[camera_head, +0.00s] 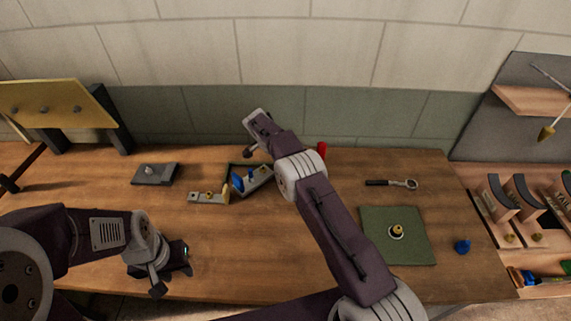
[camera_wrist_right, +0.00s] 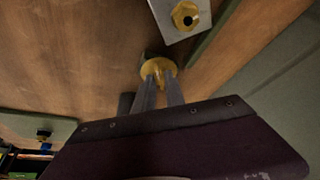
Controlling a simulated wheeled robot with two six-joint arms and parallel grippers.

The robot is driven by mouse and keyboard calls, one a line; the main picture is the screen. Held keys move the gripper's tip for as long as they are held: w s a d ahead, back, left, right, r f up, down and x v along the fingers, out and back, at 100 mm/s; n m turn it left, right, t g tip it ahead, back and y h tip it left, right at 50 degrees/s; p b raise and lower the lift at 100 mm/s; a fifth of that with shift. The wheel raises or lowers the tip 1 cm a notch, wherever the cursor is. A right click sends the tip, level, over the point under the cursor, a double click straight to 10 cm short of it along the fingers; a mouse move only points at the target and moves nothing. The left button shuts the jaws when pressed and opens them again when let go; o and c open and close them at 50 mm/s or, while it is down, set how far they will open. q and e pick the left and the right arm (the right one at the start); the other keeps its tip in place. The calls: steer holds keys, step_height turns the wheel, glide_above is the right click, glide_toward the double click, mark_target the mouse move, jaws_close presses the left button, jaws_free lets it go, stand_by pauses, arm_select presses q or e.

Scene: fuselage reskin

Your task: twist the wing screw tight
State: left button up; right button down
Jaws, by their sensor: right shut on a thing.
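My right gripper (camera_wrist_right: 160,84) is shut on a gold piece with a round base (camera_wrist_right: 157,68), which looks like the wing screw. The fingers hide part of it, and I cannot tell how far it is seated. In the head view my right gripper (camera_head: 249,152) points down at the back of the table, by a dark tray with a grey plate (camera_head: 262,175) and blue pieces. A grey plate with a brass nut (camera_wrist_right: 185,17) shows beyond the fingers. My left gripper (camera_head: 165,265) hangs low at the front left; its jaws are not clear.
A tan bracket (camera_head: 208,198), a grey block (camera_head: 155,174) and a ratchet-like tool (camera_head: 391,183) lie on the table. A green mat (camera_head: 380,252) carries a round part; a blue piece (camera_head: 462,247) lies right of it. A yellow panel (camera_head: 55,104) stands at left. The front middle is clear.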

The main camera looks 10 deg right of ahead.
stand_by(0.4)
steer(key=c, duration=1.5)
jaws_free()
steer(key=shift+r, duration=0.1)
steer(key=v, duration=0.9)
steer(key=shift+a, duration=0.1)
steer(key=shift+o, duration=0.6)
